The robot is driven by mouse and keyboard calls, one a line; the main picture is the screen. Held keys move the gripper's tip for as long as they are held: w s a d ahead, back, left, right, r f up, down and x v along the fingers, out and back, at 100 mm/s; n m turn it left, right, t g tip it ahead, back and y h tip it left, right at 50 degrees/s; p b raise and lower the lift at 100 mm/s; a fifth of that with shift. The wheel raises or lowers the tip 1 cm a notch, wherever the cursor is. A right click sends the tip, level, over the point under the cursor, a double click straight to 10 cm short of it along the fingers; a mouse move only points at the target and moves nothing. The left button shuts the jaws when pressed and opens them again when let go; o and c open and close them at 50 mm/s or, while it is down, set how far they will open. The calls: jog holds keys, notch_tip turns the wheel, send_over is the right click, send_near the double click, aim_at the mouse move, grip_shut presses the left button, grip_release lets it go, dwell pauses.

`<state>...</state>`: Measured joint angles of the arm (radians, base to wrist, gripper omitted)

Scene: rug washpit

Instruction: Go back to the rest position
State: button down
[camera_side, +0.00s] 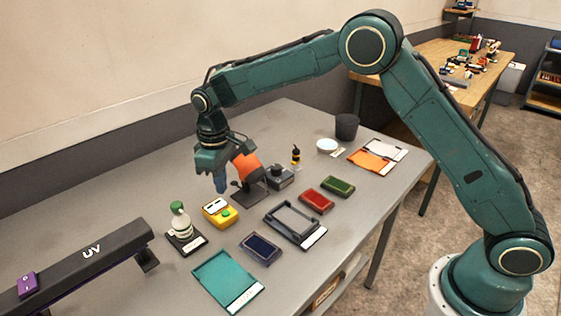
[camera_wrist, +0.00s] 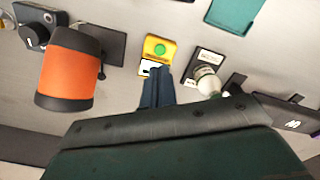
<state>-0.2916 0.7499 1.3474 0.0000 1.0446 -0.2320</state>
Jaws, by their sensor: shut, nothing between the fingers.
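My gripper (camera_side: 220,184) is shut and empty, pointing down above the grey table (camera_side: 330,250). In the wrist view its blue fingers (camera_wrist: 157,90) are together, just below the yellow box with a green button (camera_wrist: 157,50). In the side view this yellow box (camera_side: 219,212) lies just right of and below the fingertips. An orange and black cylinder (camera_side: 246,165) on a stand is close to the right of my gripper; whether they touch cannot be told. It also shows in the wrist view (camera_wrist: 68,72).
A green-capped bottle (camera_side: 181,220) stands on a scale-like base left of the fingers. A UV bar (camera_side: 90,262) spans the left front. Teal (camera_side: 220,278), red (camera_side: 316,201) and green (camera_side: 338,187) trays lie right and front. A black cup (camera_side: 346,127) stands at the back.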

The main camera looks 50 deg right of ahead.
jog(key=shift+r, duration=0.1)
jog(key=s+d+r+m+t, duration=0.1)
jog(key=s+d+r, duration=0.4)
jog(key=s+r, duration=0.25)
jog(key=s+d+r+m+t, duration=0.2)
jog(key=s+d+r, duration=0.3)
jog(key=s+r, duration=0.3)
jog(key=s+d+m+t, duration=0.1)
jog(key=s+d, duration=0.2)
jog(key=s, duration=0.7)
jog(key=s+d+r+m+t, duration=0.1)
jog(key=s+d+m, duration=0.1)
jog(key=s, duration=0.8)
jog(key=shift+d+t, duration=0.3)
jog(key=shift+d, duration=0.2)
